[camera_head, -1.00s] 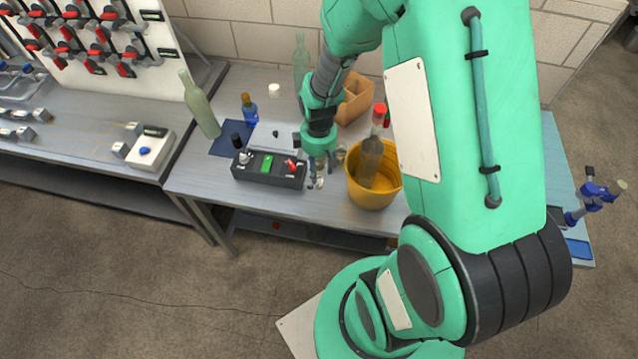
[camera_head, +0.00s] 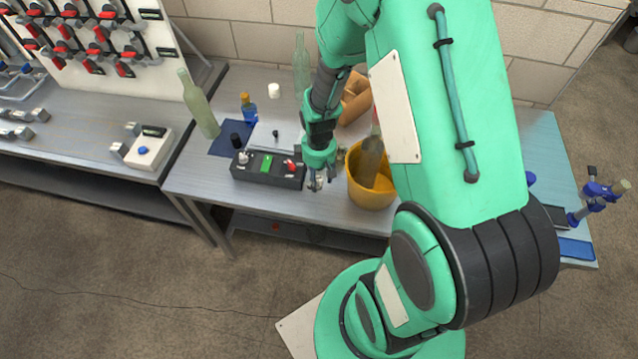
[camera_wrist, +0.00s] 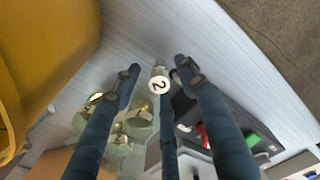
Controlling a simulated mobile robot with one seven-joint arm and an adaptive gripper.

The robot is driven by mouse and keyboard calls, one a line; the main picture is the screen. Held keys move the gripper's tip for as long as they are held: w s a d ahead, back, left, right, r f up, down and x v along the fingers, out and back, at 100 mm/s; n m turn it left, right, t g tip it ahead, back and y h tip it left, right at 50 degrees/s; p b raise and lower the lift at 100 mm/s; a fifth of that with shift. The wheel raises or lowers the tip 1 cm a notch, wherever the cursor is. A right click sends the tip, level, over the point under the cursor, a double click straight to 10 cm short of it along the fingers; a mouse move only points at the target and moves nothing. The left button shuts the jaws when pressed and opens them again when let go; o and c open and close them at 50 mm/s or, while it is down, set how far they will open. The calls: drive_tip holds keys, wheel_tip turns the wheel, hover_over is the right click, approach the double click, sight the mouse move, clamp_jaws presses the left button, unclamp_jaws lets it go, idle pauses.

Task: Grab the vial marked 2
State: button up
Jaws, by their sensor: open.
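The vial marked 2 (camera_wrist: 159,83) shows in the wrist view as a small piece with a white round top bearing a black 2. It stands on the table between the spread fingers of my gripper (camera_wrist: 160,78), apart from them as far as I can see. My gripper is open and points down over it. In the head view my gripper (camera_head: 318,184) is low over the table, between the black control box and the yellow bucket; the vial is hard to make out there. Other glass vials (camera_wrist: 138,120) with pale tops stand close by, partly behind a finger.
The yellow bucket (camera_head: 371,194) with a bottle in it stands just right of my gripper. The black control box (camera_head: 268,170) with switches is just left. An orange holder (camera_head: 356,101) stands behind. The table's front edge is close; a glass bottle (camera_head: 198,105) stands left.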

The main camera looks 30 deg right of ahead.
drive_tip(key=shift+f, duration=1.2)
drive_tip(key=shift+c, duration=0.5)
clamp_jaws()
